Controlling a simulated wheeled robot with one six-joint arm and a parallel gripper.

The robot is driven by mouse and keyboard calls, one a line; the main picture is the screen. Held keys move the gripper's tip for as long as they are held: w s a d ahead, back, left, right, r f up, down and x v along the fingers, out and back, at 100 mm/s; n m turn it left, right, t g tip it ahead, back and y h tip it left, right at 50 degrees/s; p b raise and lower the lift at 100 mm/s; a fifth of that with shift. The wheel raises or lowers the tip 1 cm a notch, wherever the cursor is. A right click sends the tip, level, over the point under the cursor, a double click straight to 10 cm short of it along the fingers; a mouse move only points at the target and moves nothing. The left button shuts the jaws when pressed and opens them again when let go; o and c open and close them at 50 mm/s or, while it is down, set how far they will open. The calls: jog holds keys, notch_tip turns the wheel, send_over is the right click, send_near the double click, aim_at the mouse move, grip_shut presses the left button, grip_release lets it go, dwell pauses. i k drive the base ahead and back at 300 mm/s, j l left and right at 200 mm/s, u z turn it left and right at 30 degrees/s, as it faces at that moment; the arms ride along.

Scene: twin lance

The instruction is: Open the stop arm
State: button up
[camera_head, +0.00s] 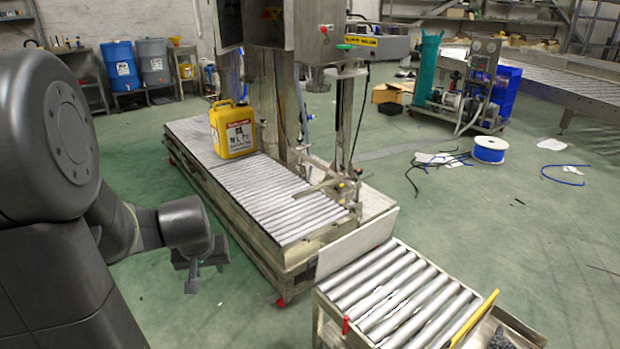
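My gripper (206,272) hangs at the lower left, in front of the roller conveyor's near side and above the green floor. Its two dark fingers stand apart with nothing between them. A slim metal bar (319,187) reaches over the rollers beside the lance column; it looks like the stop arm, though its joint is too small to make out. My gripper is well to the left of it and not touching it. A yellow jerrycan (233,130) with a white label stands upright on the conveyor (262,192), further back than the bar.
A pale upright plate (357,243) stands between this conveyor and a second, lower roller section (405,297) at the front right. A steel column (268,95) rises behind the conveyor. A blue-rimmed reel (489,150) and loose cables lie on the floor at right. Floor left of the conveyor is clear.

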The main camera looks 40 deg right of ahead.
aim_at(298, 195)
jog(key=i+z, duration=0.25)
jog(key=i, duration=0.3)
jog(key=i+j+z, duration=0.1)
jog(key=i+z, duration=0.15)
jog(key=i, duration=0.3)
jog(key=i+j+z, duration=0.2)
jog(key=i, duration=0.3)
jog(key=i+l+z, duration=0.15)
jog(key=i+z, duration=0.2)
jog(key=z, duration=0.15)
jog(key=i+z, duration=0.3)
jog(key=z, duration=0.2)
jog(key=i+j+z, duration=0.15)
jog(key=i+z, duration=0.2)
jog(key=z, duration=0.15)
